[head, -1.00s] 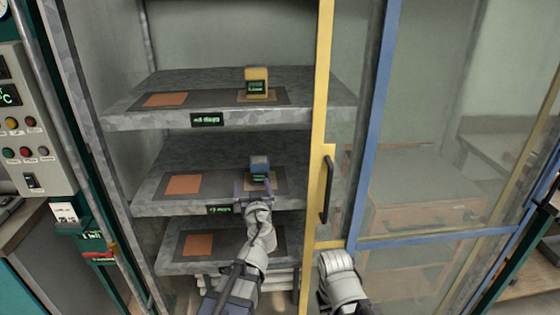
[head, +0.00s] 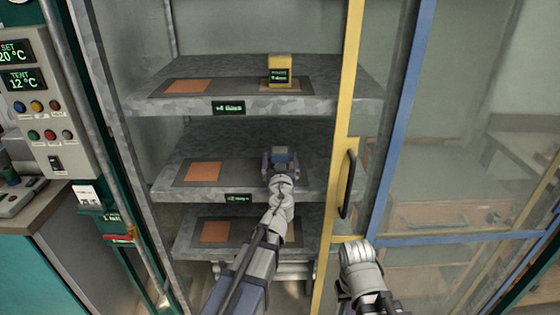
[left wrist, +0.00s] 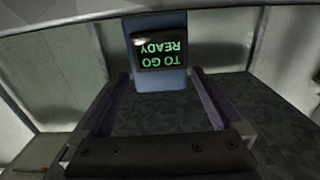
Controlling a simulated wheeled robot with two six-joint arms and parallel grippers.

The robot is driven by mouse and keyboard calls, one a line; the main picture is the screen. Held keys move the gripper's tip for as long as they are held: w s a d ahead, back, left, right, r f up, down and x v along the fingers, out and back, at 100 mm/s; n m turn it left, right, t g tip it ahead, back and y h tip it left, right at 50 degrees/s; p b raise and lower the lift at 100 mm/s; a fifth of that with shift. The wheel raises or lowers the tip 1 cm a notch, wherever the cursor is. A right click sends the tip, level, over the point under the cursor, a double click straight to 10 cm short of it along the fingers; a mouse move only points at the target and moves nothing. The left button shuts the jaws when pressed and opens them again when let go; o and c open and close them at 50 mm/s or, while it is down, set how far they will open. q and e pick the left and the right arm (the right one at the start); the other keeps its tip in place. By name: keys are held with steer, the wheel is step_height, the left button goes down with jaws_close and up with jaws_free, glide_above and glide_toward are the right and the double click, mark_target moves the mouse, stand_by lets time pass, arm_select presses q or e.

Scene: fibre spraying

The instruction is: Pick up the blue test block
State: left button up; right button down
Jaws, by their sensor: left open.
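The blue test block (head: 281,155) stands on the middle shelf, toward its right side. In the left wrist view the block (left wrist: 157,75) shows a dark screen with green letters, upside down there. My left gripper (head: 280,164) is open, with a finger to either side of the block in the head view. In the left wrist view the block appears between the fingertips (left wrist: 160,88), with gaps at both sides. Contact is not visible. My right gripper (head: 358,257) is low in the head view by the door frame; its jaws cannot be made out.
A yellow block (head: 280,68) stands on the upper shelf (head: 150,103). Orange squares lie on the shelves' left sides. The yellow door frame with its dark handle (head: 348,184) is right of my left arm. A control panel (head: 40,100) is at the left.

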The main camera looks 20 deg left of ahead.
mark_target(280, 150)
arm_select(q)
steer(key=x, duration=0.3)
steer(key=shift+w+a+r, duration=0.1)
steer(key=shift+w, duration=0.2)
steer(key=shift+c, duration=0.4)
jaws_close()
